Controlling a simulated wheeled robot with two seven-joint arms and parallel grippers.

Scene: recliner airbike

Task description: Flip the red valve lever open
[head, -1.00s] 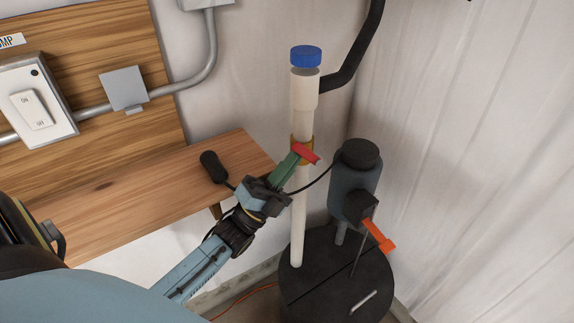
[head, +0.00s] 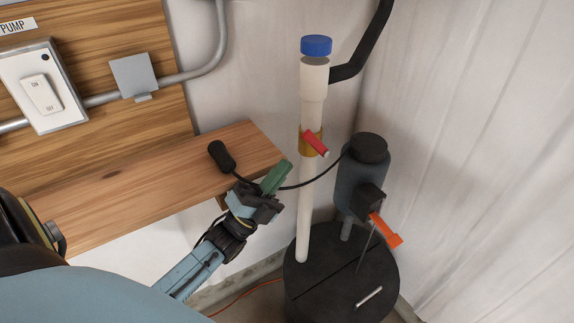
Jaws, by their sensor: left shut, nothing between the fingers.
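The red valve lever (head: 315,143) sits on a brass valve body (head: 309,150) partway up a white vertical pipe (head: 304,200). The lever slants across the pipe, from upper left down to lower right, with a pale tip at its lower right end. My left gripper (head: 276,177) has green fingers. It is shut and empty, left of the pipe and below the lever, with a visible gap between it and the lever. My right gripper is not in view.
A wooden shelf (head: 110,190) lies behind my left arm. Right of the pipe stands a grey pump (head: 360,185) with an orange piece (head: 385,231), above a black round lid (head: 330,290). A black hose (head: 362,50) runs behind.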

